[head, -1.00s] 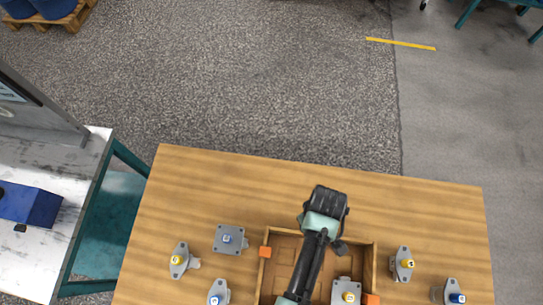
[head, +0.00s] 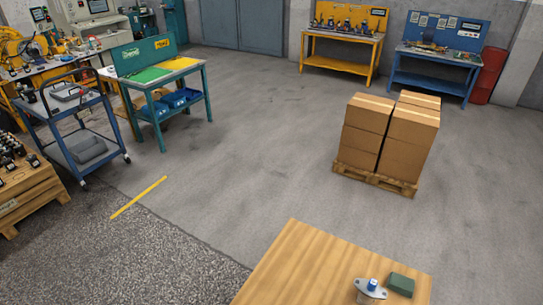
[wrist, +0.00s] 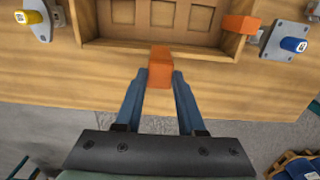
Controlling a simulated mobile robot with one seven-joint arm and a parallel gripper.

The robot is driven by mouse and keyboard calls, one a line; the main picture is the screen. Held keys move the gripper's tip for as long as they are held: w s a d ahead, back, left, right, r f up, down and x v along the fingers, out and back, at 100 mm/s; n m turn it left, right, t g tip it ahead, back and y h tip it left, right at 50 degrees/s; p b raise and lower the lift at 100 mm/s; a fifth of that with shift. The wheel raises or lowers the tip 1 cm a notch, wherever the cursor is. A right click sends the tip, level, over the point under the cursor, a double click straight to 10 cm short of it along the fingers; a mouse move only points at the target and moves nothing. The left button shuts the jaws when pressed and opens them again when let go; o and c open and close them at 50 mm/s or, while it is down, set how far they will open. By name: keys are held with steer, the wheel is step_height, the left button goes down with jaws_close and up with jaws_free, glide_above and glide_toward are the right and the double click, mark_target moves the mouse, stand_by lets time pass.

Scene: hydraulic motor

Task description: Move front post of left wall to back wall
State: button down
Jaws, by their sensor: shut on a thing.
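In the wrist view, my gripper (wrist: 159,76) has its two blue fingers closed around an orange post (wrist: 160,72). The post is at the near wall of a wooden tray (wrist: 115,47), and its upper end overlaps that wall in the picture. I cannot tell whether it is seated on the wall or held just above it. A second orange post (wrist: 241,24) sits on the tray's right wall. The rest of the tray is cut off by the top of the view. The head view shows neither the tray nor my gripper.
Motors with a yellow top (wrist: 32,17) and a blue top (wrist: 290,44) stand left and right of the tray on the wooden table (wrist: 60,85). In the head view, a green block (head: 400,284) and another motor (head: 370,288) lie on the table. Stacked boxes (head: 390,130) stand beyond.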

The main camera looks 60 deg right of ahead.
steer(key=shift+f+b, duration=2.6)
steer(key=shift+f, duration=0.2)
steer(key=shift+f+b, duration=1.55)
steer(key=shift+f, duration=0.75)
steer(key=shift+f+b, duration=0.35)
steer(key=shift+f, duration=0.2)
steer(key=shift+c, duration=2.1)
jaws_free()
step_height(320, 180, up, 13)
steer(key=shift+w+f, duration=0.1)
steer(key=shift+w, duration=0.05)
